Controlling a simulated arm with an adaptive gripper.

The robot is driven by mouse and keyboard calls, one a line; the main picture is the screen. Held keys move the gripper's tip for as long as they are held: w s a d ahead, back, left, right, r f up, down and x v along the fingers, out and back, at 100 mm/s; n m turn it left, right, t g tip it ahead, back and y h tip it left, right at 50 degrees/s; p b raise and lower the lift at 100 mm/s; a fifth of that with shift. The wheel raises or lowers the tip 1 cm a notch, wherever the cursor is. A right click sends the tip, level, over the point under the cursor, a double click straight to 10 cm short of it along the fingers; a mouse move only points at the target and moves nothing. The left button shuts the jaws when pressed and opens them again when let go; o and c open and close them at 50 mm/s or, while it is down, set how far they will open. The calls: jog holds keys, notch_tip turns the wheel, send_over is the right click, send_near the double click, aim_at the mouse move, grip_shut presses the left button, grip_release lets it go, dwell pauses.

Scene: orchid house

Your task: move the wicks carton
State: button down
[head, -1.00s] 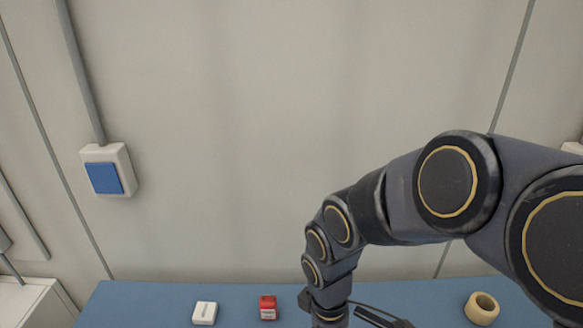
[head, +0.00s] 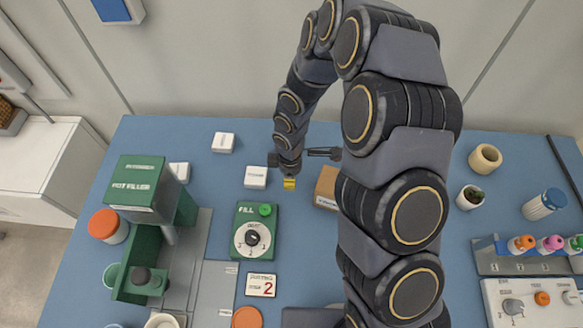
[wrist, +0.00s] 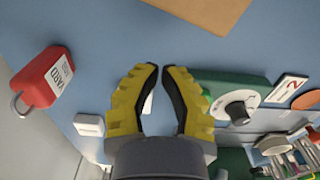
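A tan carton (head: 327,186) with a small white label lies on the blue bench, partly hidden behind my arm in the head view. Its lettering is too small to read, so I cannot confirm that it is the wicks carton. A tan surface, probably this carton, shows at the top of the wrist view (wrist: 208,12). My gripper (head: 289,184) is above the bench, left of the tan carton. In the wrist view its yellow fingers (wrist: 161,70) stand slightly apart with nothing held between them.
Small white boxes (head: 256,177) (head: 223,142) lie left of my gripper. A red labelled padlock (wrist: 42,80) is in the wrist view. A green dial box (head: 252,232) and green pot filler (head: 146,190) stand front left. A beige ring-shaped pot (head: 485,158) and tube rack (head: 530,258) are at right.

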aim_at(307, 193)
notch_tip(307, 193, down, 3)
jog(key=shift+f, duration=0.1)
jog(key=d, duration=0.2)
jog(key=shift+d, duration=1)
jog(key=d, duration=2)
jog(key=shift+d, duration=0.25)
